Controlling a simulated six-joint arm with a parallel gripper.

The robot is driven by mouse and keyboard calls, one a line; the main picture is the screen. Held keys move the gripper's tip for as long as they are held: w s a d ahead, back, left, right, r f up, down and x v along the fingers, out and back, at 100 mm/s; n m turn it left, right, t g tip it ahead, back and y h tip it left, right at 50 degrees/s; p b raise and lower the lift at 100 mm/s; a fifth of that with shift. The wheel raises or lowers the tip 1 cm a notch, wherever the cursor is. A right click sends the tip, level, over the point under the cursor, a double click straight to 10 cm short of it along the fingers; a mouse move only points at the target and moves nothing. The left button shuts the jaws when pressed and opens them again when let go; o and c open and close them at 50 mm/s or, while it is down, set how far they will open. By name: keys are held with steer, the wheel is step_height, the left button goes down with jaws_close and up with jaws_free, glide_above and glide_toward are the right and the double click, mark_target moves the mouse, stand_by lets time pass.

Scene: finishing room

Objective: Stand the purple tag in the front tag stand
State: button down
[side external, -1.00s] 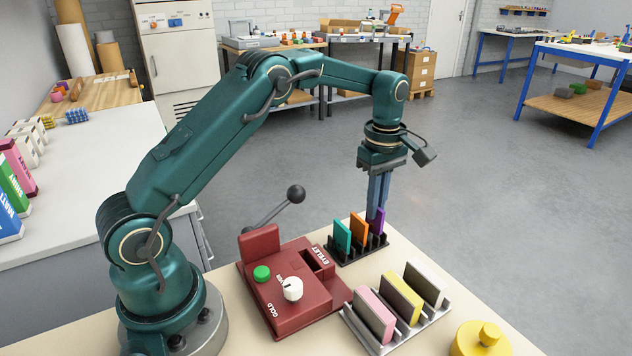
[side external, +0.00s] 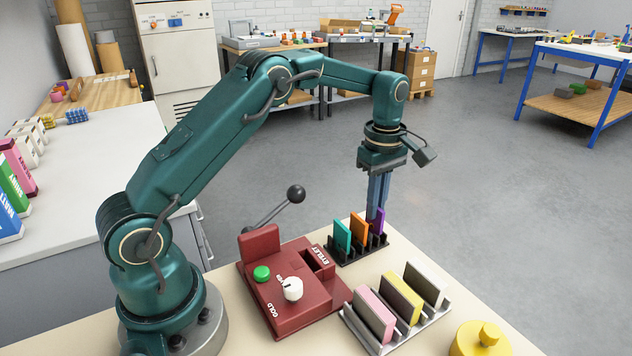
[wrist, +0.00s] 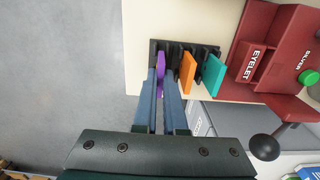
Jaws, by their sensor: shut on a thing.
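The purple tag (side external: 380,214) stands upright in the right end of the black slotted stand (side external: 350,258). It also shows in the wrist view (wrist: 161,68). An orange tag (side external: 358,227) and a teal tag (side external: 342,236) stand beside it in the same stand. My gripper (side external: 376,214) points straight down, with its blue fingers shut on the purple tag. In the wrist view my gripper (wrist: 161,78) has a finger on either side of the tag. The fingers hide part of the tag in the side view.
A red press (side external: 290,312) with a black-knobbed lever (side external: 296,194) stands left of both. A yellow knobbed object (side external: 480,342) sits at the lower right.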

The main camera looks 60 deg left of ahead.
steer(key=shift+f, duration=0.6)
stand_by(0.3)
steer(key=c, duration=1.3)
jaws_free()
steer(key=shift+o, duration=0.2)
steer(key=r, duration=0.2)
steer(key=r+m, duration=0.1)
steer(key=shift+s+a+t, duration=0.1)
steer(key=shift+a+t, duration=0.2)
steer(key=shift+a, duration=0.05)
steer(key=s+d+r+m+t, duration=0.2)
steer(key=s+d+r+m, duration=0.2)
steer(key=s+r+m, duration=0.5)
steer(key=s+d+m+t, duration=0.2)
steer(key=s+m, duration=0.6)
steer(key=s, duration=0.4)
steer(key=shift+s+d+f+t, duration=0.3)
steer(key=shift+s+f+t, duration=0.1)
steer(key=shift+t, duration=0.1)
